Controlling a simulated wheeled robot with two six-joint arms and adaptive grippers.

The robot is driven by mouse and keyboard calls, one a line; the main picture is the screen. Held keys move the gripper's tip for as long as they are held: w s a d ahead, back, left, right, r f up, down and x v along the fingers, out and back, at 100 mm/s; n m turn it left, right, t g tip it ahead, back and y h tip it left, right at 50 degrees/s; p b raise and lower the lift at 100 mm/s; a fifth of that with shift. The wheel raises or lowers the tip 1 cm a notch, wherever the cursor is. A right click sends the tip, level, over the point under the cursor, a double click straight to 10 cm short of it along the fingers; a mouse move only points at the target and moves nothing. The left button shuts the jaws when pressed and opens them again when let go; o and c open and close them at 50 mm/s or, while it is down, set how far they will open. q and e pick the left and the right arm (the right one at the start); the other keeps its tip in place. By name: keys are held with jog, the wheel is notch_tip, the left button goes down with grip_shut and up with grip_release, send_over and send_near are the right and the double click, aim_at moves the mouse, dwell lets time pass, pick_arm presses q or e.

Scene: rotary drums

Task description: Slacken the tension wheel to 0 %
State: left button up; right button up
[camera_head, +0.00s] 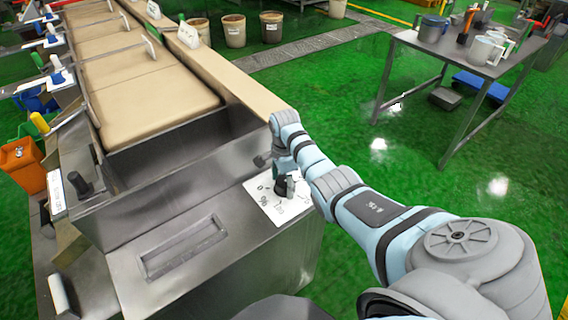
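A white dial plate (269,203) with "0" and "%" marks lies on the steel end of the machine, near the middle of the camera_head view. A small dark knob, apparently the tension wheel (281,190), stands on this plate. My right gripper (286,183) points down at it from above, its fingers close around or beside the knob. The arm and gripper cover much of the knob and part of the scale, so I cannot read the setting or tell whether the fingers grip it. My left gripper is out of view.
The machine's beige conveyor belt (152,98) runs away at upper left. A black knob (79,183) stands by a white label (55,190) at left. An orange canister (22,165) is beside the machine. A grey table (462,52) with tools stands at upper right. Green floor between is clear.

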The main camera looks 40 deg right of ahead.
jog(key=c, duration=0.9)
jog(key=shift+o, duration=0.2)
